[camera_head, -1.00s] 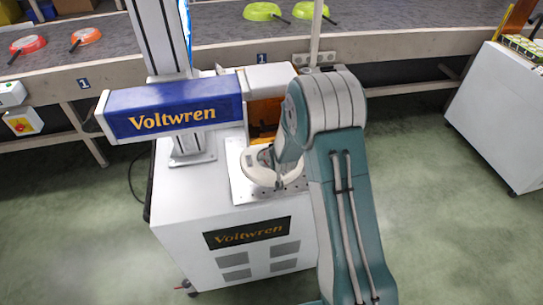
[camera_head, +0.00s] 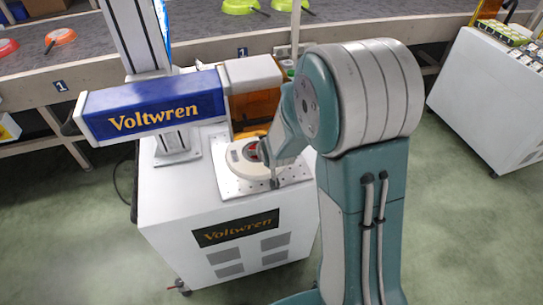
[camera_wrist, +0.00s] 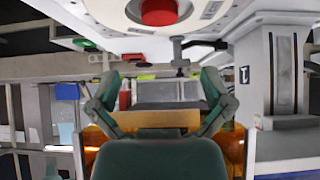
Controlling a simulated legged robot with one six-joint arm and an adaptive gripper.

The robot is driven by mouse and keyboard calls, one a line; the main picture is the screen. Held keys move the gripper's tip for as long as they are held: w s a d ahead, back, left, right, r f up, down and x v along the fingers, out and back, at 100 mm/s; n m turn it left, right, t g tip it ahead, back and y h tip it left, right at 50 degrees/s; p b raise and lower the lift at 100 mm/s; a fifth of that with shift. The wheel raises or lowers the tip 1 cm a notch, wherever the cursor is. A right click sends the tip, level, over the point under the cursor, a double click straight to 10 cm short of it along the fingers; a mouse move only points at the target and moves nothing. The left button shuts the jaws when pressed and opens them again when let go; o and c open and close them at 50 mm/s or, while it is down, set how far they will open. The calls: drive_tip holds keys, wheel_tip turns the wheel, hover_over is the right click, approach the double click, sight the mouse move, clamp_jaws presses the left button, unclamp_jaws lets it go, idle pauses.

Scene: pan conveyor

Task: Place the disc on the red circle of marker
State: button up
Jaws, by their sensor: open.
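The marker (camera_head: 152,108) is a white cabinet with a blue "Voltwren" head over a drilled metal plate (camera_head: 232,183). A cream round fixture (camera_head: 238,168) sits on that plate, and its red circle (camera_head: 252,155) shows partly. In the wrist view the fixture (camera_wrist: 120,14) and the red circle (camera_wrist: 158,11) are at the top edge, cut off. My gripper (camera_wrist: 160,78) is open, with its teal fingers spread and nothing visibly held. In the head view my gripper (camera_head: 268,167) is at the fixture's right side, its fingers mostly hidden. I cannot make out a separate disc.
An amber guard (camera_head: 255,108) stands close behind the fixture, under the marker's head. A conveyor (camera_head: 205,25) with green pans (camera_head: 240,6) and orange pans (camera_head: 60,36) runs along the back. A white cabinet (camera_head: 490,105) stands at the right.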

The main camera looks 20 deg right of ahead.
drive_tip(key=s+r+g, duration=0.1)
drive_tip(key=s+r, duration=0.9)
drive_tip(key=s, duration=0.4)
drive_tip(key=s+r+g, duration=0.2)
drive_tip(key=s+r, duration=0.8)
drive_tip(key=s, duration=0.4)
drive_tip(key=shift+r, duration=0.1)
